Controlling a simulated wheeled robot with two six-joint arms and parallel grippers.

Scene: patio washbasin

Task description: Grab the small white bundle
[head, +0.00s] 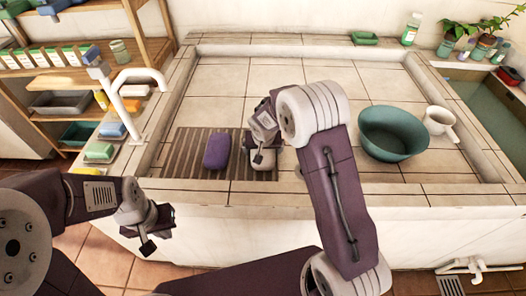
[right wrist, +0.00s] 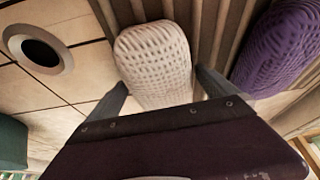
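The small white bundle (head: 263,160) lies at the right end of the brown slatted mat (head: 185,155), partly hidden by my right gripper. In the right wrist view the white woven bundle (right wrist: 154,62) sits between the two fingers of my right gripper (right wrist: 162,84). The fingers stand wide apart, one on each side, very close to it; I see no clear squeeze. In the head view my right gripper (head: 262,146) is right over the bundle. My left gripper (head: 158,228) hangs empty in front of the basin, its fingers apart.
A purple bundle (head: 217,151) lies on the mat just left of the white one; it also shows in the right wrist view (right wrist: 282,48). A white faucet (head: 125,95) rises at left.

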